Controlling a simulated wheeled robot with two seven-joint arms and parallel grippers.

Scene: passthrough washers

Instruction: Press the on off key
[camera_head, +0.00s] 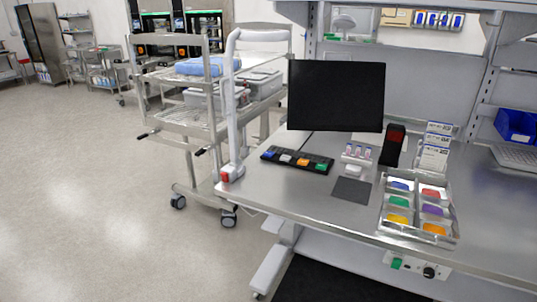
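No key is readably marked on/off, so I cannot tell which one it is. A small metal control box under the table's front edge carries a green switch (396,263) and a black round knob (429,272). A red part (225,177) sits at the base of the white lamp arm (236,110) at the table's left corner. A black bar (270,153) with several coloured blocks lies on the table beside the lamp. Neither my left nor my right gripper is in view, and nothing of mine touches these parts.
The steel table (330,215) holds a dark monitor (336,96), a grey pad (352,190), a tray of coloured bins (384,238), and a black-and-red device (392,145). Wire carts (185,125) stand behind left. The floor (90,210) at left is open.

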